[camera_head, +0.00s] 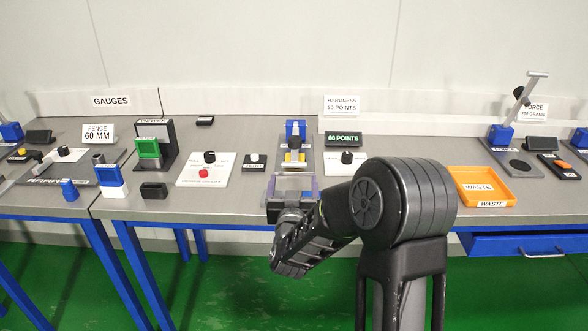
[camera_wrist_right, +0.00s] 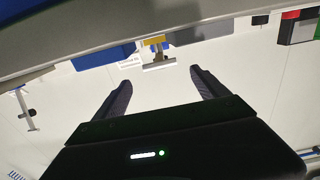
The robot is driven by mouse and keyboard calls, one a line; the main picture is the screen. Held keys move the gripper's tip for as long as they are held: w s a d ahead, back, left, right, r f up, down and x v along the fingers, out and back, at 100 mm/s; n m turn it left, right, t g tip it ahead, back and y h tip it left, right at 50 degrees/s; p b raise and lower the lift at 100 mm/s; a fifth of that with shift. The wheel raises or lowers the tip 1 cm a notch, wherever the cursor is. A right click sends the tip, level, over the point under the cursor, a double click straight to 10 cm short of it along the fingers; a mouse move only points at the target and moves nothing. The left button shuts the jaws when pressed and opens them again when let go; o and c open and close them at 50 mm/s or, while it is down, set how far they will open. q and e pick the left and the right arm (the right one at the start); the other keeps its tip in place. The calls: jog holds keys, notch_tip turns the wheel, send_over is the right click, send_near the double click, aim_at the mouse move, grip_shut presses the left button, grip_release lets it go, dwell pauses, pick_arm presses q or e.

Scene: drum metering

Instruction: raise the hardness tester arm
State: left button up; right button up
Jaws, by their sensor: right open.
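The hardness tester (camera_head: 296,130) stands near the middle of the bench, with a blue post at the back and a yellow part in front. Its arm looks lowered, with a pale handle bar (camera_head: 293,164) at the near end. In the right wrist view the silver handle bar (camera_wrist_right: 158,65) lies beyond the fingertips, between them, with a gap. My right gripper (camera_head: 294,182) is open and empty, just in front of the tester; its fingers also show in the wrist view (camera_wrist_right: 160,80). My left gripper is not in view.
A black-knobbed white panel (camera_head: 353,165) is close on the tester's right, and a small dark switch plate (camera_head: 255,162) on its left. A green-lit display (camera_head: 343,139) reads what looks like 60 POINTS. An orange waste tray (camera_head: 464,180) and the force tester (camera_head: 505,140) stand farther right.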

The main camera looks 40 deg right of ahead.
aim_at(294, 166)
jog(key=x, duration=0.6)
jog(key=shift+w+d+p, duration=0.3)
jog(key=shift+c, duration=0.4)
grip_shut()
dwell(0.3)
